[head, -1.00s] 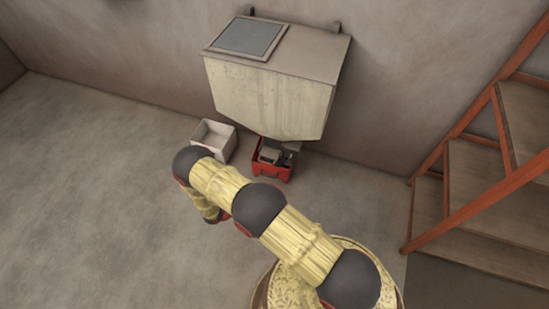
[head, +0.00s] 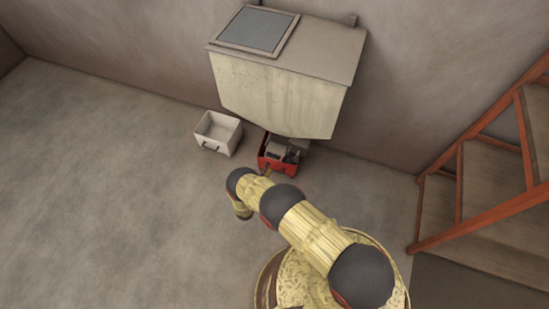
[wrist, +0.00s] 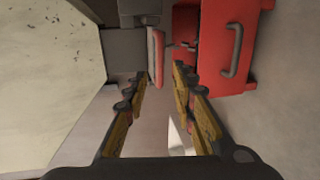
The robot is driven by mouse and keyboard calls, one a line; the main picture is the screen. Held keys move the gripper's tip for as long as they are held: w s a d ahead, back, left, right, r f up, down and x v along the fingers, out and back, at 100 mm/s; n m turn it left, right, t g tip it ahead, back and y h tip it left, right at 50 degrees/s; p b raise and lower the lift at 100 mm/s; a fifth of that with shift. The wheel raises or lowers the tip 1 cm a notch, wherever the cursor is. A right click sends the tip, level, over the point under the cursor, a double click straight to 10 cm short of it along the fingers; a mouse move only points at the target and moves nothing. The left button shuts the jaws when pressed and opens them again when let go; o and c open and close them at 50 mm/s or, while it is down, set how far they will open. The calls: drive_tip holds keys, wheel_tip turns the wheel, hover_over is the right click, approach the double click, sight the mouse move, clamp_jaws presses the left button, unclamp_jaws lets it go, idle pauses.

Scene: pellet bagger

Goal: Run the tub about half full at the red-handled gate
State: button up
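The red tub (head: 270,165) sits on the floor under the hopper's outlet; its side with a grey handle shows in the wrist view (wrist: 212,75). The grey gate parts (head: 278,150) cover much of the view into it, so I cannot tell its fill. In the wrist view the red gate handle (wrist: 157,58) stands upright in the picture, just beyond my gripper (wrist: 160,75). My gripper is open, its fingertips spread to either side of the handle's line. I see no clear contact. In the head view the gripper is mostly hidden by my arm.
The pale hopper (head: 275,95) hangs on the wall above the gate and fills the wrist view's left side. A white tub (head: 218,133) stands left of the red one. Stairs with orange rails (head: 480,215) rise at right. The left floor is clear.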

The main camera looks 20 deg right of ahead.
sight(272, 159)
drive_tip(key=b+x, duration=0.2)
drive_tip(key=x, duration=0.5)
drive_tip(key=shift+w+d+f+b, duration=0.1)
drive_tip(key=shift+w+d+b, duration=0.15)
drive_tip(key=shift+w+b, duration=0.15)
drive_tip(key=shift+c, duration=1)
drive_tip(key=c, duration=0.4)
clamp_jaws()
